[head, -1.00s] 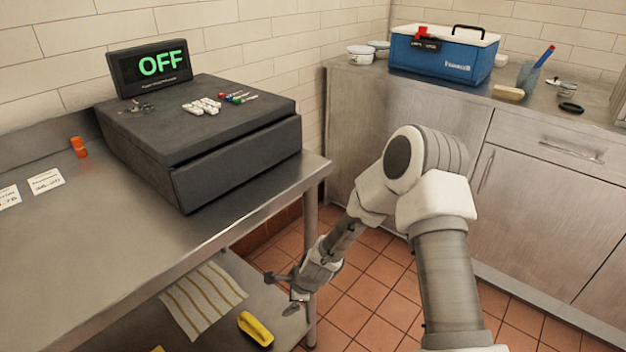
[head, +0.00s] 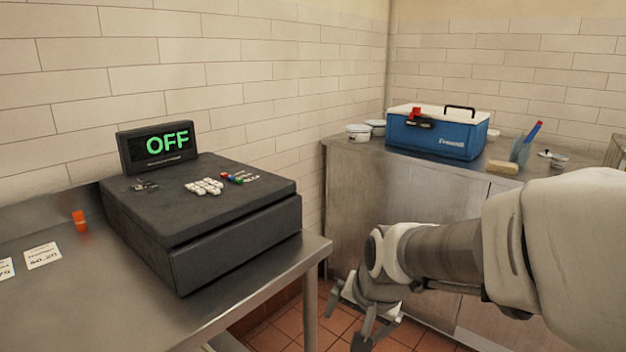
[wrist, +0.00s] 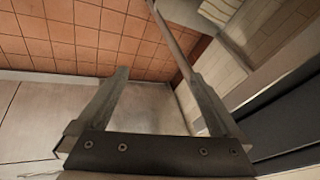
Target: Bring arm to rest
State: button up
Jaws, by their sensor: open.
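My gripper (head: 352,318) is in the lower middle of the head view, to the right of the steel table's front corner and in front of the steel cabinet. Its fingers point down and are spread apart with nothing between them. In the wrist view my gripper (wrist: 155,85) also shows two separated fingers, with a steel surface and tiled floor beyond. My arm reaches in from the right of the head view.
A dark cash register (head: 230,240) with an OFF display (head: 157,146) stands on the steel table (head: 110,310). A blue cooler (head: 435,137) and white bowls (head: 358,132) stand on the cabinet (head: 350,190). Tiled floor (head: 288,328) lies between table and cabinet.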

jog(key=s+d+r+n+h, duration=0.1)
jog(key=s+d+r+n, duration=0.25)
jog(key=s, duration=0.45)
jog(key=s+d+r+n, duration=0.2)
jog(key=s+d+r, duration=0.25)
jog(key=s, duration=0.35)
notch_tip(320, 180, up, 23)
jog(key=a+p, duration=0.1)
jog(key=p, duration=2.2)
jog(key=shift+w+f+t, duration=0.15)
jog(key=shift+w+t, duration=0.25)
jog(key=shift+m, duration=0.25)
